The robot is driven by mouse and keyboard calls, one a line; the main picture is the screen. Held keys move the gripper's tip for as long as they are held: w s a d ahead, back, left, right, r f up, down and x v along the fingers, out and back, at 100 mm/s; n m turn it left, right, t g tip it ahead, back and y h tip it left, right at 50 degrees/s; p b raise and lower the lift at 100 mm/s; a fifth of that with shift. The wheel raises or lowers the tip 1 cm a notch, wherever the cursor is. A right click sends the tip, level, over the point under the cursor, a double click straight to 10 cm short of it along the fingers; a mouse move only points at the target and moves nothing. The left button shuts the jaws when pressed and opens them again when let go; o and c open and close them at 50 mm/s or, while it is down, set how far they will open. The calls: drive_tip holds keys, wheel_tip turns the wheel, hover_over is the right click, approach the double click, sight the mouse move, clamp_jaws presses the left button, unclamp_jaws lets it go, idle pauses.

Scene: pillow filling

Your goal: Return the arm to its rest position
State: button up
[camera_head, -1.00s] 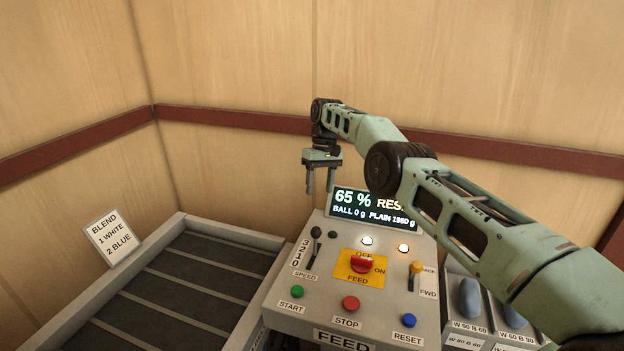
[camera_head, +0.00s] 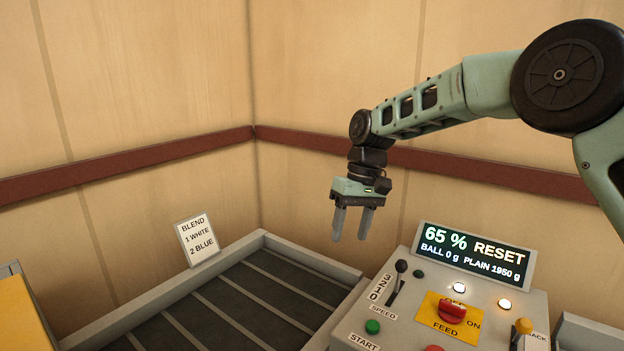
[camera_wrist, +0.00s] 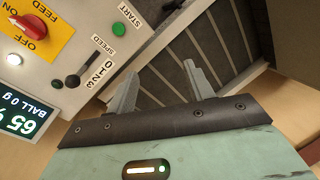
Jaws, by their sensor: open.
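My gripper (camera_head: 353,225) hangs fingers-down in the air, left of the display and above the right end of the slatted tray. Its two fingers are apart with nothing between them. In the wrist view the empty fingers (camera_wrist: 165,88) point toward the tray and the panel's edge. My arm reaches in from the right, bent at the elbow. The control panel (camera_head: 400,325) stands at lower right. Its display (camera_head: 473,254) reads 65 % RESET, BALL 0 g, PLAIN 1950 g. The red feed knob (camera_head: 452,311) sits on a yellow plate.
The dark slatted tray (camera_head: 262,290) with a grey rim lies left of the panel. A sign (camera_head: 197,240) reading BLEND 1 WHITE 2 BLUE stands at its back edge. A yellow object (camera_head: 20,318) shows at far left. Wooden walls with a brown rail close the back.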

drive_tip(key=s+a+f+n+b, duration=0.1)
drive_tip(key=s+a+f+b, duration=0.15)
drive_tip(key=s, duration=0.85)
drive_tip(key=s+d+f+b, duration=0.2)
drive_tip(key=s+f, duration=0.1)
drive_tip(key=s, duration=0.5)
drive_tip(key=s+d+f+n+t+h+b, duration=0.1)
drive_tip(key=s+d+f+b, duration=0.2)
drive_tip(key=s, duration=0.6)
drive_tip(key=s+d+f+b, duration=0.3)
drive_tip(key=s+f, duration=0.1)
drive_tip(key=s, duration=0.4)
drive_tip(key=shift+s+d+f+t+h, duration=0.25)
drive_tip(key=shift+s+f+t+h, duration=0.05)
drive_tip(key=shift+s+f+t, duration=0.1)
